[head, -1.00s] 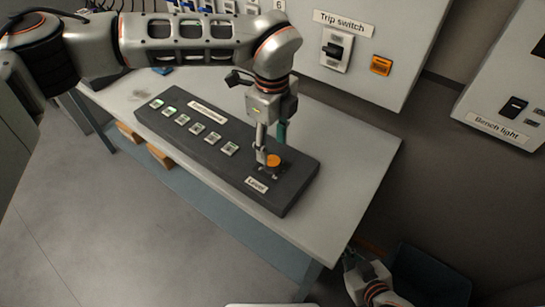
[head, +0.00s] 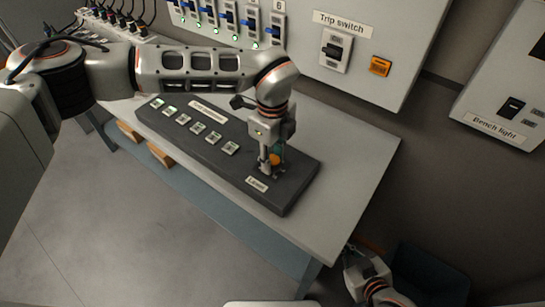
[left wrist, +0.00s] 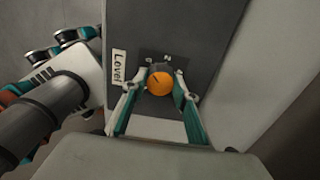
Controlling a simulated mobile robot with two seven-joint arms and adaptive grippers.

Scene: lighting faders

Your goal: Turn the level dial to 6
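The level dial is an orange round knob (head: 277,160) at the right end of the dark panel, beside a "Level" label (head: 257,184). In the left wrist view the dial (left wrist: 160,83) shows a dark pointer line; the small marks around it are too small to read. My left gripper (head: 270,168) is down at the dial from above. In the left wrist view its two fingers (left wrist: 160,88) stand on either side of the dial, apart, with a thin gap seeming to show; firm contact cannot be made out. My right gripper (head: 366,264) is low, off the bench's right front, its fingers unclear.
The dark panel (head: 225,165) carries a row of several square buttons (head: 199,128), some lit green. It lies on a pale bench (head: 350,165).

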